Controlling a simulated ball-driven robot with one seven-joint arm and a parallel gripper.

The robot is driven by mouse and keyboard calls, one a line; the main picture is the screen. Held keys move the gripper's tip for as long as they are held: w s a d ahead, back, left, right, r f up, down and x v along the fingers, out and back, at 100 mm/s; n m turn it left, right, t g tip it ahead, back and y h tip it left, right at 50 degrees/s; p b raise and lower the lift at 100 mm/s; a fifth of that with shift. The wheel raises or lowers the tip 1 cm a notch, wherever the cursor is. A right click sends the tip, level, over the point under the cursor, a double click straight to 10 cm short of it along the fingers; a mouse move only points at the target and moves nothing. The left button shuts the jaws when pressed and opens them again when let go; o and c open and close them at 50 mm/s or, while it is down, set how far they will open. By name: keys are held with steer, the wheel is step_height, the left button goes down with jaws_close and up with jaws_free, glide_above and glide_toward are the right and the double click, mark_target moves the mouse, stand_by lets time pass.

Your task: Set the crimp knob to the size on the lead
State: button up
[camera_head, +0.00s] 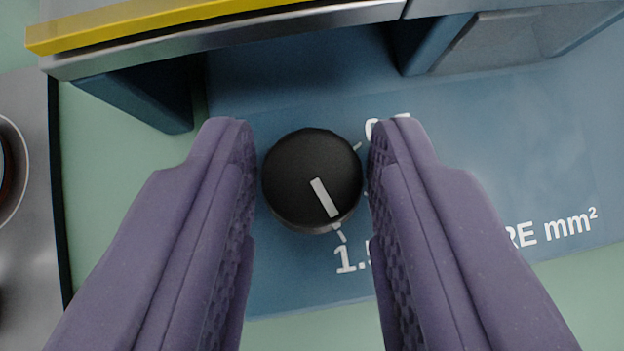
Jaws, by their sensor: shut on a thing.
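The crimp knob (312,180) is a round black dial with a white pointer line, in the middle of the head camera view. It sits on a blue panel (300,290). The pointer is aimed down and slightly right, at a tick beside white print that begins "1." and is partly covered by my right finger. Another tick and a partly hidden number show at the knob's upper right. My gripper (312,172) has its two purple fingers on either side of the knob, shut on it. The lead is not in view.
A metal edge with a yellow strip (160,24) runs across the top, with dark blue supports below it. White print ending in "mm²" (570,226) is on the panel at right. A grey metal surface with a round item (12,165) lies at the left edge.

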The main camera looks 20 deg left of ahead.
steer(key=shift+r+p, duration=0.15)
steer(key=shift+p, duration=0.4)
steer(key=p, duration=0.3)
steer(key=shift+d+r+n+y, duration=0.1)
steer(key=shift+r+n+y, duration=0.2)
steer(key=shift+n, duration=0.1)
steer(key=n+p, duration=0.1)
steer(key=p, duration=0.3)
steer(key=shift+d+r+g+y+p, duration=0.1)
steer(key=shift+g+y+p, duration=0.2)
steer(key=shift+y+p, duration=0.1)
steer(key=n+y+p, duration=0.1)
steer(key=p, duration=0.3)
steer(key=shift+w+n+g, duration=0.1)
steer(key=shift+n+g, duration=0.2)
steer(key=shift+f+n+g+y+p, duration=0.25)
steer(key=shift+n+p, duration=0.25)
steer(key=shift+p, duration=0.25)
steer(key=shift+w+f+n+g+y, duration=0.15)
steer(key=shift+f+n+g+y, duration=0.25)
steer(key=shift+n, duration=0.4)
steer(key=shift+d+n+g+y+b, duration=0.15)
steer(key=shift+n+g+y+b, duration=0.35)
steer(key=shift+n, duration=0.3)
steer(key=shift+w+n+g+y+b, duration=0.1)
steer(key=shift+n+g+y+b, duration=0.25)
steer(key=shift+n+g+b, duration=0.6)
steer(key=shift+r+n, duration=0.15)
steer(key=shift+n, duration=0.1)
